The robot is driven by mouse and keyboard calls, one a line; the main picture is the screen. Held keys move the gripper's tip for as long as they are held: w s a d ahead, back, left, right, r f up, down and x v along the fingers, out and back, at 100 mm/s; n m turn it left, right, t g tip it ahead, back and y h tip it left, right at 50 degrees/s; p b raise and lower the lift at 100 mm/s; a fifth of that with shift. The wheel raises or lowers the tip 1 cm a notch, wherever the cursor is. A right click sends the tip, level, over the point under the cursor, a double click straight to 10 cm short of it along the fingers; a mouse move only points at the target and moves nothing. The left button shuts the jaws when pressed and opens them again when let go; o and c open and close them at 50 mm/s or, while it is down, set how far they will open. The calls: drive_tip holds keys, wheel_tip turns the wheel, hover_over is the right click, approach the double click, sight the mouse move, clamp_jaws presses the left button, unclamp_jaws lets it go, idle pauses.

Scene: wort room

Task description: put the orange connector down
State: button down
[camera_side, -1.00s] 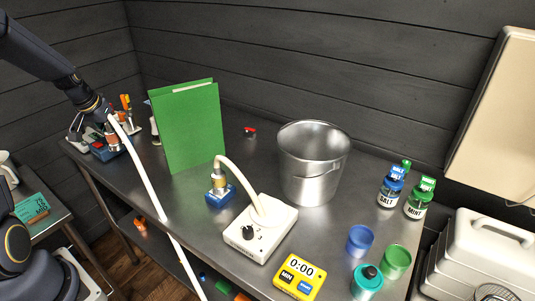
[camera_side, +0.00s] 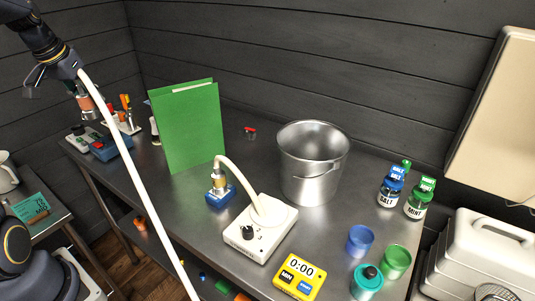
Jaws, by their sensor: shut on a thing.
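The orange connector (camera_side: 87,102) is a short copper-coloured and metallic cylinder on the end of a thick white hose (camera_side: 137,180). My gripper (camera_side: 66,86) is at the upper left, shut on the connector, and holds it in the air above the left end of the steel table. Part of the connector is hidden by the gripper. Below it stands a blue block (camera_side: 111,148) on the table. The hose runs from the gripper down across the table's front edge and out of the picture.
A green folder (camera_side: 187,128) stands upright right of the blue block. A second blue block (camera_side: 220,194) holds another hose from a white box (camera_side: 260,240). A steel pot (camera_side: 312,165) stands behind. A rack with orange-topped items (camera_side: 122,120) is near the gripper.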

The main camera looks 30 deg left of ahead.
drive_tip(key=w+d+m+h, duration=0.2)
drive_tip(key=w+d+m, duration=0.45)
drive_tip(key=d, duration=0.85)
drive_tip(key=w+d+m+h, duration=0.25)
drive_tip(key=w+d, duration=0.75)
drive_tip(key=d, duration=0.5)
wheel_tip(320, 180, down, 11)
drive_tip(key=shift+m+y, duration=0.3)
drive_tip(key=shift+y, duration=0.15)
drive_tip(key=w+f, duration=0.3)
drive_tip(key=w, duration=0.1)
drive_tip(key=w+f, duration=0.3)
drive_tip(key=w, duration=0.2)
drive_tip(key=w+f, duration=0.4)
drive_tip(key=shift+w, duration=0.35)
drive_tip(key=shift+f, duration=1.55)
